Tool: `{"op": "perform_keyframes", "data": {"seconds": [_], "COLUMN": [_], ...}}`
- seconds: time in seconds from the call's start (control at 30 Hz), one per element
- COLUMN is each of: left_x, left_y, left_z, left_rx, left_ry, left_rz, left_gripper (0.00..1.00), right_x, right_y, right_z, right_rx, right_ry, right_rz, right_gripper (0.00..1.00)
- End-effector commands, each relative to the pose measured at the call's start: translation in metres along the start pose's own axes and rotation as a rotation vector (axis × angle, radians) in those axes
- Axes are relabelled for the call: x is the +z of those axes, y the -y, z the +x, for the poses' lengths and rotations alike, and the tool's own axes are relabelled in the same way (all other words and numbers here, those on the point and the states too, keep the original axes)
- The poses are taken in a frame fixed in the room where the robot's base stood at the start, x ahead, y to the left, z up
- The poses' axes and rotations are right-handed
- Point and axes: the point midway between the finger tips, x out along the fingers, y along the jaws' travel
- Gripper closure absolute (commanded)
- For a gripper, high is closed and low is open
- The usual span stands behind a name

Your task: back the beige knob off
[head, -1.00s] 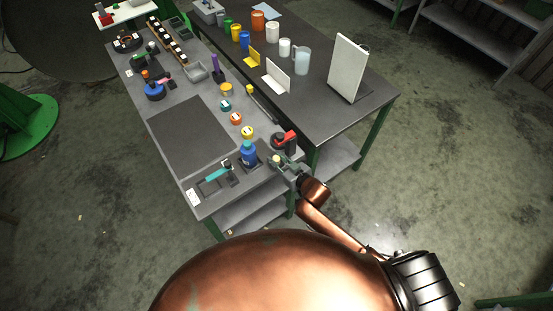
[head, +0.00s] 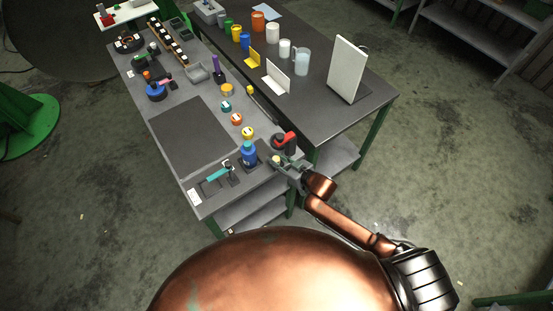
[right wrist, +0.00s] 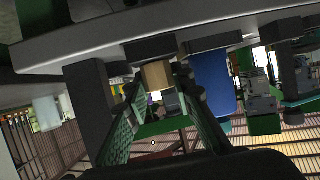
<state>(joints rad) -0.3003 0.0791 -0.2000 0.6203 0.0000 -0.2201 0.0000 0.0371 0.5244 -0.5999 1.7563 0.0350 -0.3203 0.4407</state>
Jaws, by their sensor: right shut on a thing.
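The beige knob (head: 276,159) is a small pale cylinder near the front right corner of the grey workbench, just right of a blue bottle (head: 249,154). My right gripper (head: 280,162) reaches it from the right and is shut on it. In the right wrist view the knob (right wrist: 157,75) shows between the green-padded fingertips of the gripper (right wrist: 158,92). What the knob is mounted on is mostly hidden by the gripper. My left gripper is not in view.
A red-and-black item (head: 285,142) stands close behind the gripper. A teal-handled tool (head: 217,174) lies left of the blue bottle. Several round-labelled pots line the bench. A dark mat (head: 192,135) is bare. Open floor lies to the right.

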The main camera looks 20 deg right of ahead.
Motion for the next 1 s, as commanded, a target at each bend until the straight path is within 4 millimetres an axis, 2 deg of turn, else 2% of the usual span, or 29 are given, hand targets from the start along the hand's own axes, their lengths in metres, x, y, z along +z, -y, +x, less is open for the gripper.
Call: {"op": "perform_keyframes", "data": {"seconds": [0.07,0.1,0.33,0.67,0.77,1.0], "left_x": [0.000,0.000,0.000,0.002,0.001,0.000], "left_y": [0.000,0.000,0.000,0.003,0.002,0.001], "left_z": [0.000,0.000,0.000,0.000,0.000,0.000], "left_rx": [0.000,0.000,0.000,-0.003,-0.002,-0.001], "left_ry": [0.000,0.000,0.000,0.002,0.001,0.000], "left_rz": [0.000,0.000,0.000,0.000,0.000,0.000], "left_gripper": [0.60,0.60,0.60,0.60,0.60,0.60], "right_x": [-0.001,-0.001,0.000,0.000,0.001,0.001], "right_y": [0.000,0.000,0.000,0.000,0.000,0.000], "right_z": [0.000,0.000,0.000,-0.004,-0.014,-0.063], "right_rx": [0.000,0.000,0.000,0.001,0.001,0.001], "right_ry": [-0.002,-0.002,-0.001,0.000,0.001,0.001], "right_rz": [0.000,0.000,0.000,0.000,0.000,0.000], "right_gripper": [1.00,0.75,0.59,0.59,0.59,0.59]}}
